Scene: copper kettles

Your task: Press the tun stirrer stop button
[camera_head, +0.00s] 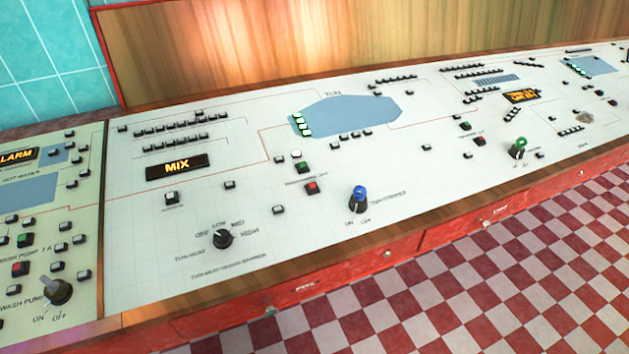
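A white control panel (300,240) fills the middle of the head view. Left of its centre, a red button (312,187) sits just below a green button (302,167), under the blue tun shape (352,114). A small label beside the red button is too blurred to read. A blue-topped knob (358,198) with ON and OFF marks stands to the right of and slightly below the red button. A second red button (480,141) and green button (465,126) lie further right. No stop label is readable. Neither of my grippers is in view.
A lit MIX sign (177,167) and a black rotary knob (222,239) are on the left. A green-topped knob (518,147) stands at right. The wooden front edge (300,281) and red drawers (390,255) border a clear checkered floor (500,275). Wood backs the desk.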

